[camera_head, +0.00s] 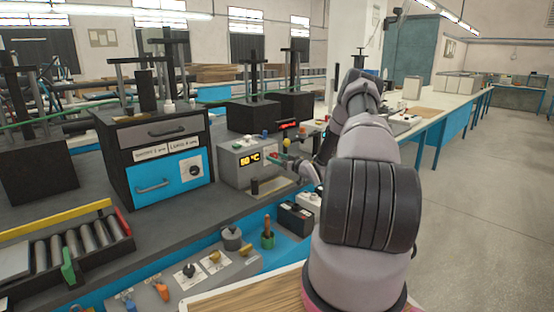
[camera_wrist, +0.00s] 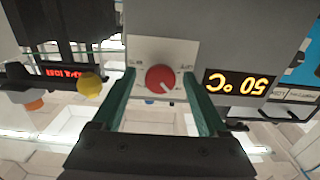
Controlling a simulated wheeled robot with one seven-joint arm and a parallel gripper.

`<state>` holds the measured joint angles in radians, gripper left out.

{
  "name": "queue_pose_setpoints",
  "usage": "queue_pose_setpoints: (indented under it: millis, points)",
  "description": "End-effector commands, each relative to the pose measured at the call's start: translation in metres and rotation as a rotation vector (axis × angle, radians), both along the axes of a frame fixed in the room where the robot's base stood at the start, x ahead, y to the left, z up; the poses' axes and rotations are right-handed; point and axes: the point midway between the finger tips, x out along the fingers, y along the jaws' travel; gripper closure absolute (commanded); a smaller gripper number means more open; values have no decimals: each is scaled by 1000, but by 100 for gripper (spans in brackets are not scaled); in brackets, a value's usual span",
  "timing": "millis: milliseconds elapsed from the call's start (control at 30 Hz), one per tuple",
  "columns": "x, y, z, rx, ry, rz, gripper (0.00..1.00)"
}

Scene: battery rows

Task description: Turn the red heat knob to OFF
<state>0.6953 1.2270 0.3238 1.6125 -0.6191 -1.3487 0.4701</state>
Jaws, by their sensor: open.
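The red heat knob (camera_wrist: 160,78) sits on a pale dial plate (camera_wrist: 152,50) in the upside-down wrist view. Its pale pointer line aims to the lower right in that view. Printed labels flank the knob, but I cannot read them surely. The grey control box (camera_head: 234,170) carries a lit display (camera_head: 250,158) reading 50 °C, also seen inverted in the wrist view (camera_wrist: 240,83). My gripper (camera_wrist: 159,84) is open, with its green fingers on either side of the knob. I see gaps between fingers and knob; the depth between them is unclear.
A yellow knob (camera_wrist: 90,85) and a red-lit display (camera_wrist: 68,71) are left of the fingers in the wrist view. In the head view, a black cabinet with a blue drawer (camera_head: 165,178) stands left of the control box. Several small knobs line the front panel (camera_head: 205,279).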

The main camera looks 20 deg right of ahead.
Motion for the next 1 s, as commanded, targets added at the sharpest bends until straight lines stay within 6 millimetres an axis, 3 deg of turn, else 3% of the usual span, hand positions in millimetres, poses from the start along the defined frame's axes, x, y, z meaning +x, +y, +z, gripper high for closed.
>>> queue_pose_setpoints:
  millis: [67, 200, 267, 667, 1000]
  points:
    - [0, 0, 0, 0, 0, 0, 28]
    - [0, 0, 0, 0, 0, 0, 81]
    - [0, 0, 0, 0, 0, 0, 100]
    - [0, 0, 0, -68, -25, 0, 100]
    - [0, 0, 0, -308, -112, 1, 100]
